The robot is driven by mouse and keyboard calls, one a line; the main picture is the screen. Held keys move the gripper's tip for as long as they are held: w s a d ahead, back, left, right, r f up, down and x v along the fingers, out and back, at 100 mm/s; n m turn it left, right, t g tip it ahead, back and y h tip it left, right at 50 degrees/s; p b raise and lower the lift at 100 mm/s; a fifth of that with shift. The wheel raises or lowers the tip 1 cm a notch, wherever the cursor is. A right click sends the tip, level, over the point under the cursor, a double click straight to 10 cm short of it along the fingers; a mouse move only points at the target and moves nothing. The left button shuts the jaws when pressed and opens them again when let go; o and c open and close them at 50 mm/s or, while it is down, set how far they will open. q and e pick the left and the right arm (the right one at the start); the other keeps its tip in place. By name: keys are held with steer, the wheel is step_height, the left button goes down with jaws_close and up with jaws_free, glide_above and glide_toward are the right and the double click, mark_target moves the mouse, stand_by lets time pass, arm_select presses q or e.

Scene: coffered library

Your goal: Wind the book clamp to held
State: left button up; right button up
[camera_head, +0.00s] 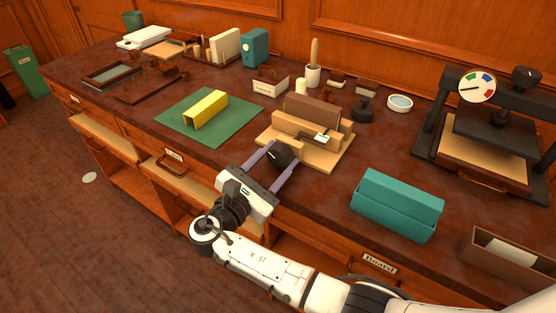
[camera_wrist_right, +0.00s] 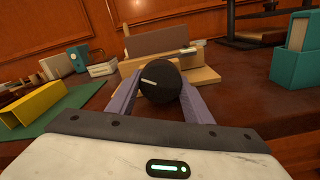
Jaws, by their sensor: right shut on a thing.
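The book clamp (camera_head: 312,155) is a light wooden frame on the worktop, with a brown book (camera_head: 312,108) upright in it. A black knob (camera_head: 279,154) with a pale line sits at its front. My right gripper (camera_head: 279,164) has its two purple fingers on either side of the knob, shut on it. In the right wrist view the knob (camera_wrist_right: 160,82) is between the fingers, its pale line close to level and tilted slightly. A small white label (camera_head: 321,138) shows on the clamp; its writing is too small to read. My left gripper is not in view.
A yellow folded cover (camera_head: 206,110) stands on a green mat (camera_head: 185,122) left of the clamp. A teal slipcase (camera_head: 397,204) stands to the right. A black press with a dial (camera_head: 477,88) is at the far right. Small pots and tools stand behind the clamp.

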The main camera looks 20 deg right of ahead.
steer(key=shift+m, duration=0.6)
steer(key=o, duration=1)
steer(key=shift+o, duration=0.2)
steer(key=shift+a, duration=0.1)
